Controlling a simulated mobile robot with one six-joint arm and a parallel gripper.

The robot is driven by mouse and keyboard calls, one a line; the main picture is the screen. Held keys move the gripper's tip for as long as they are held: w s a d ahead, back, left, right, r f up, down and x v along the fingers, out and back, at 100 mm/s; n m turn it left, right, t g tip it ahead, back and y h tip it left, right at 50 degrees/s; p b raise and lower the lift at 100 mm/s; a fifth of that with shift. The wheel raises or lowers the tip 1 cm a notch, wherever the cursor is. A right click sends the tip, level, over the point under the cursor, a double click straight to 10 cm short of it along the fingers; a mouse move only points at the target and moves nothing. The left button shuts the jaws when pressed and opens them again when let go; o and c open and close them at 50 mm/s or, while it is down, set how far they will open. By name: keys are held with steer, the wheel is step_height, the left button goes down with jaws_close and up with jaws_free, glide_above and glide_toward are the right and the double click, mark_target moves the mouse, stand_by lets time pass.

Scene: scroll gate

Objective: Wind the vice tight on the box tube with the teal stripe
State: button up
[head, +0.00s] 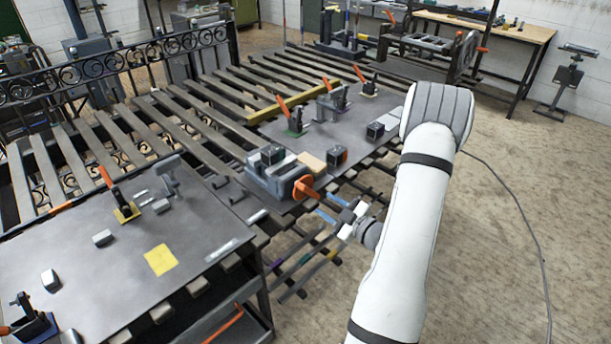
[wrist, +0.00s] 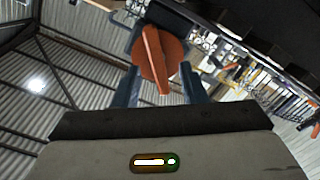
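The grey vice (head: 270,178) sits at the front edge of the slatted bench, with an orange handle (head: 303,189) facing my gripper. A dark grey block-like piece (head: 271,155) shows at its top; I cannot tell whether this is the box tube, and no teal stripe is clear on it. My gripper (head: 347,212) is just right of the handle, with a small apparent gap. In the wrist view, the orange handle (wrist: 155,58) appears between the two separated fingers of my gripper (wrist: 160,82). The fingers look open; contact is not visible.
Striped bars (head: 300,265) jut out low below the vice. A tan block (head: 312,163) and a dark block (head: 337,156) stand right of it. Orange-handled clamps (head: 294,118) stand behind. A dark table (head: 120,265) is at left. Open floor (head: 520,200) lies right.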

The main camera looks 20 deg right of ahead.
mark_target(313, 194)
steer(key=shift+w+r+t+y, duration=0.1)
steer(key=shift+r+t+y, duration=0.2)
steer(key=shift+r, duration=0.05)
steer(key=p+x, duration=0.2)
steer(key=x, duration=0.5)
steer(key=shift+w+a+f, duration=0.1)
jaws_close()
